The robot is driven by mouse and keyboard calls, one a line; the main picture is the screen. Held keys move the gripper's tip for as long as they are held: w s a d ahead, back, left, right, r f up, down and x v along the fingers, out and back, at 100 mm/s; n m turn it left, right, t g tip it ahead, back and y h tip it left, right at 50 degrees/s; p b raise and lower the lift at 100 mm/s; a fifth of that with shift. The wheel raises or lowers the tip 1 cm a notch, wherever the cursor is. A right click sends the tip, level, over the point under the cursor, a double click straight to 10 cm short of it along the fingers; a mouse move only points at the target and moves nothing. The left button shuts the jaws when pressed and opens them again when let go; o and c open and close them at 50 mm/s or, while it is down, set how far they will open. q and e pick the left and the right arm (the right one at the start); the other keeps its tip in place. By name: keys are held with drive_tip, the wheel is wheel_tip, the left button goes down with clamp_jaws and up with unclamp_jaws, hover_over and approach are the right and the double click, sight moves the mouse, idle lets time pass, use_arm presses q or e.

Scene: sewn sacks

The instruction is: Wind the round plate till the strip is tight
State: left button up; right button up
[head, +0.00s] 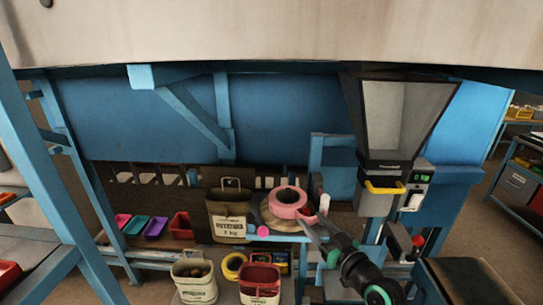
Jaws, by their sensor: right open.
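A round tan plate (268,221) sits on the blue bench near the middle of the head view. A pink ring-shaped roll (288,203) lies on top of it and hides much of its surface. I cannot make out a separate stretch of strip or how tight it is. My right arm comes in from the lower right, and its gripper (314,226) is open just right of the plate and roll. I cannot tell whether its fingers touch either. My left gripper is not in view.
A sack marked potatoes (229,227) stands close left of the plate. A white sack (195,283) and a red one (260,284) stand in front, with a yellow ring (233,266) between. A hopper machine (393,130) rises behind right. Small coloured bins (156,227) sit left.

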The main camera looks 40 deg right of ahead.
drive_tip(key=s+a, duration=0.1)
drive_tip(key=s, duration=0.7)
drive_tip(key=w+a+r+n+t+y+p, duration=0.1)
drive_tip(key=a+r+n+y+p, duration=0.1)
drive_tip(key=a+r+p, duration=0.2)
drive_tip(key=w+a+r+n+t+y+p, duration=0.2)
drive_tip(key=a+r, duration=0.8)
drive_tip(key=r, duration=1)
drive_tip(key=y+p, duration=0.1)
drive_tip(key=p, duration=0.1)
drive_tip(key=shift+w+n+p, duration=0.2)
drive_tip(key=shift+n+p, duration=0.2)
drive_tip(key=shift+r, duration=0.1)
